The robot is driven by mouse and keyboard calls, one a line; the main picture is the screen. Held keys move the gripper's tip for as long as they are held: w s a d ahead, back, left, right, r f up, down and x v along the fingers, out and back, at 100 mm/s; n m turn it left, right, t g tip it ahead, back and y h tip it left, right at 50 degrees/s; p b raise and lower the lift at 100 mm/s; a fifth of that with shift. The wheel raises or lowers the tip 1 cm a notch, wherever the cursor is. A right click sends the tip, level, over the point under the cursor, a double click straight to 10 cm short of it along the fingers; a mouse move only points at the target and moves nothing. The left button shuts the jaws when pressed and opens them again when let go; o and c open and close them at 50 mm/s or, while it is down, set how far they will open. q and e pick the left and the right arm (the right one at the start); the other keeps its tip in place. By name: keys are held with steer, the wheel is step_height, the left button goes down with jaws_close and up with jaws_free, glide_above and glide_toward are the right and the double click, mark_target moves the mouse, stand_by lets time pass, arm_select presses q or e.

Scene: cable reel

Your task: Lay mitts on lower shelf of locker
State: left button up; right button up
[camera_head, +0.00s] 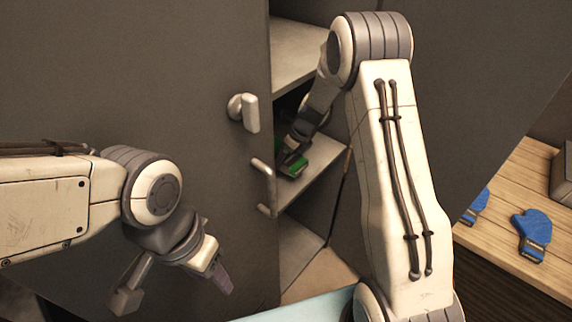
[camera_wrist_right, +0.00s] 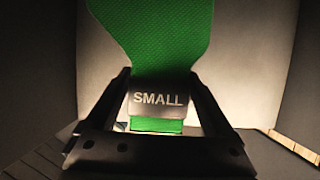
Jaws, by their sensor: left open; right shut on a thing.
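A green mitt (camera_head: 293,170) is in the open grey locker, at the edge of a middle shelf (camera_head: 318,178) in the head view. In the right wrist view the green mitt (camera_wrist_right: 165,40) extends away from me, its dark cuff marked "SMALL". My right gripper (camera_head: 290,157) reaches into the locker and is shut on this cuff. I cannot tell whether the mitt touches the shelf. My left gripper (camera_head: 172,288) is open and empty in front of the locker's grey door. Two blue mitts, one nearer (camera_head: 532,232) and one partly hidden (camera_head: 477,204), lie on a wooden bench.
The locker's upper shelf (camera_head: 298,52) is above my right gripper, and a lower surface (camera_head: 298,245) shows below. The grey door (camera_head: 130,75) with its handles stands left of the opening. The wooden bench (camera_head: 500,235) is at the right, with a grey box-like thing (camera_head: 563,178).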

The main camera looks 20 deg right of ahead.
steer(key=shift+f+b, duration=0.45)
steer(key=shift+f, duration=1.45)
steer(key=shift+f, duration=0.1)
steer(key=o, duration=1.2)
steer(key=shift+o, duration=0.2)
steer(key=shift+s+r, duration=0.1)
steer(key=shift+r, duration=0.15)
steer(key=p+v, duration=0.2)
steer(key=v, duration=0.9)
steer(key=shift+s+d+r, duration=0.1)
steer(key=shift+s+r, duration=0.05)
steer(key=shift+r, duration=0.15)
